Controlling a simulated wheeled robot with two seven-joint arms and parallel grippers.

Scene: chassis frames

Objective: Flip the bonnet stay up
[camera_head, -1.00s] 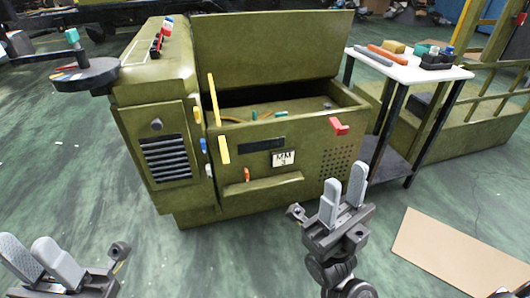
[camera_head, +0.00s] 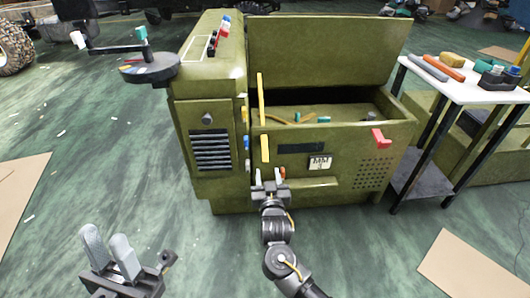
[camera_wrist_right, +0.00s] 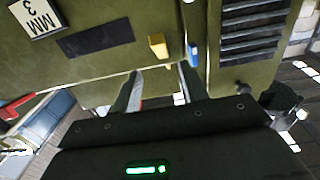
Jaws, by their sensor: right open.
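A green chassis box (camera_head: 210,120) has its lid (camera_head: 330,50) raised at the back. A thin yellow bar (camera_head: 261,98) stands nearly upright at the front edge of the opening; it looks like the bonnet stay. A short yellow piece (camera_head: 265,148) is below it on the front face, also in the right wrist view (camera_wrist_right: 157,45). My right gripper (camera_head: 268,178) is open and empty, low at the front face below the yellow piece. A small orange-red lever (camera_head: 283,172) is beside its right finger; contact cannot be told. My left gripper (camera_head: 108,250) is open and empty, away from the box.
A red handle (camera_head: 380,138) sticks out at the box's front right. Blue pieces (camera_wrist_right: 193,52) are beside the yellow piece. A round dark tray (camera_head: 150,68) projects at the left. A white-topped table (camera_head: 460,88) stands right. Cardboard (camera_head: 475,265) lies on the open green floor.

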